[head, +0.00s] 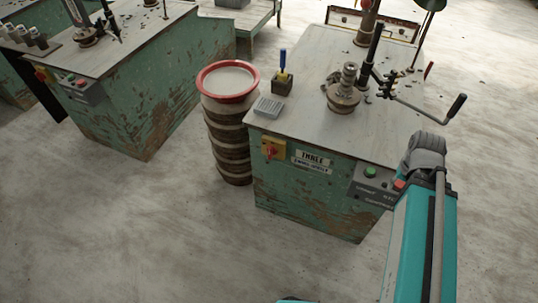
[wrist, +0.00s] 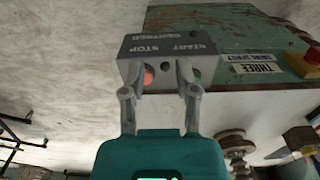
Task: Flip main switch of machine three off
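Machine three is a worn green cabinet (head: 300,195) with a grey top and a label reading THREE (head: 313,158). Its main switch (head: 271,150), a red knob on a yellow plate, is at the upper left of the front. In the wrist view, which is upside down, the switch (wrist: 313,56) is at the right edge; I cannot tell its position. My gripper (wrist: 166,66) is open and empty, its fingers in front of the grey START/STOP box (wrist: 215,44), well to one side of the switch. In the head view my arm hides the gripper.
On top are a grey block (head: 268,107), a blue-handled tool (head: 283,62) and a crank (head: 455,107). Another green machine (head: 140,110) is at left. Floor in front is clear.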

